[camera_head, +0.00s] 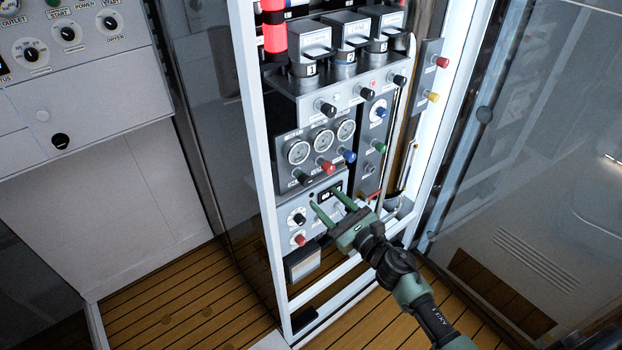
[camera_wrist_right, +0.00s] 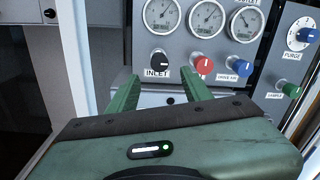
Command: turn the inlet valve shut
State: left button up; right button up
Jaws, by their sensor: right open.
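The inlet valve is a black knob (camera_wrist_right: 158,57) above its INLET label, under the leftmost gauge in the right wrist view. In the head view it is the dark knob (camera_head: 303,178) at the lower left of the gauge panel. My right gripper (camera_head: 324,197) is open and empty, its green fingers pointing at the panel just below the knob row. In the wrist view its two fingertips (camera_wrist_right: 160,78) stand apart, below and either side of the inlet knob. The fingers are not around the knob. My left gripper is not in view.
A red knob (camera_wrist_right: 203,66) and a blue knob (camera_wrist_right: 241,67) sit close to the right of the inlet knob. A green SAMPLE knob (camera_wrist_right: 290,90) and a PURGE dial (camera_wrist_right: 303,36) are further right. The white cabinet frame (camera_head: 262,170) stands left of the panel.

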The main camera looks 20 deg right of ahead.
aim_at(308, 183)
jog(key=p+x, duration=0.1)
jog(key=x, duration=0.7)
jog(key=shift+a, duration=0.1)
grip_shut()
